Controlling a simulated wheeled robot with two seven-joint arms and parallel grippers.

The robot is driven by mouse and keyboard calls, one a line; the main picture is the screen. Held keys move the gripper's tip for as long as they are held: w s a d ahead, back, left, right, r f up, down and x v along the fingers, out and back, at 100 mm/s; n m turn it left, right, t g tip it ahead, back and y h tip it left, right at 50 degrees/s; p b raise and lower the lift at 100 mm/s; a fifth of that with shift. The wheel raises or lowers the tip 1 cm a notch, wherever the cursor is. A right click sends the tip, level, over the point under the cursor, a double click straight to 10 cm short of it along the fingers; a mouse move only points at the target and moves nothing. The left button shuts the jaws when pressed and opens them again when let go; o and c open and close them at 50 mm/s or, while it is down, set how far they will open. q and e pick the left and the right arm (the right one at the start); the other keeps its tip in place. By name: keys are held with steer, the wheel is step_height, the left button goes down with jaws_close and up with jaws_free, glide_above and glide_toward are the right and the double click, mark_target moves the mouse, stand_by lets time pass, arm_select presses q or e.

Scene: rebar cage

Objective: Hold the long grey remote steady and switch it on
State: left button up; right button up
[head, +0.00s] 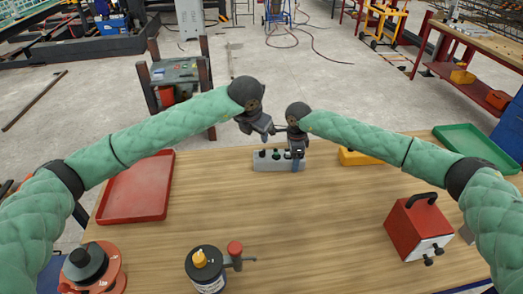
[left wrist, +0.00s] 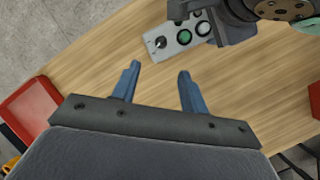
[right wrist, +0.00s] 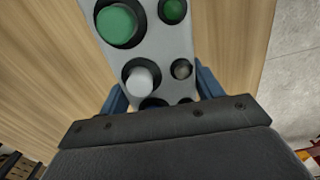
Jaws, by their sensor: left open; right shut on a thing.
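The long grey remote (head: 266,166) is at the far edge of the wooden table, with a row of round controls on its face. In the left wrist view the remote (left wrist: 173,45) shows a dark knob at its free end, then green buttons. My right gripper (head: 297,160) is shut on the remote's right end; in the right wrist view its blue fingers straddle the remote (right wrist: 160,52) near a white knob. My left gripper (head: 262,131) is open and empty above the remote's left part; in its own view the fingers (left wrist: 157,82) are apart from the remote.
A red tray (head: 136,190) lies at the left and a green tray (head: 475,148) at the far right. A yellow object (head: 357,158) is right of the remote. The table's middle is clear.

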mark_target(262, 151)
arm_select(q)
steer(key=w+f+n, duration=0.1)
steer(key=f, duration=0.2)
steer(key=w+d+f+n, duration=0.1)
steer(key=w+f, duration=0.1)
steer(key=f, duration=0.2)
steer(key=w+f+n, duration=0.1)
steer(key=f, duration=0.3)
steer(key=shift+w+d, duration=0.2)
steer(key=shift+w, duration=0.05)
jaws_close()
